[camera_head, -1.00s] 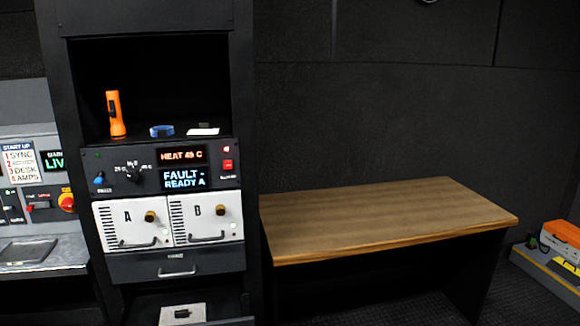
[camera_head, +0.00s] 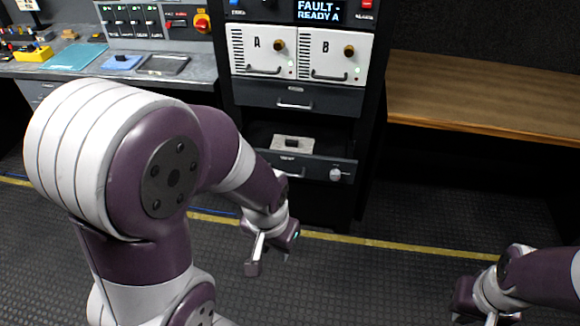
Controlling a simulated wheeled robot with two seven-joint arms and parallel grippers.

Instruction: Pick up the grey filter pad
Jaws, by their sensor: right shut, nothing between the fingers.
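A pale grey, flat block with a dark piece on top (camera_head: 292,143) sits in the pulled-out lower drawer (camera_head: 318,168) of the rack. It may be the grey filter pad, but I cannot tell for sure. My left gripper (camera_head: 270,259) hangs over the floor, in front of and below that drawer. Its fingers look apart, with nothing seen between them. My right gripper (camera_head: 486,318) is low at the bottom right, shut and empty, partly cut off by the frame edge.
A wooden bench (camera_head: 480,95) stands to the right. At left, a grey desk holds a blue pad (camera_head: 121,62) and a metal tray (camera_head: 163,65). The floor in front is clear.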

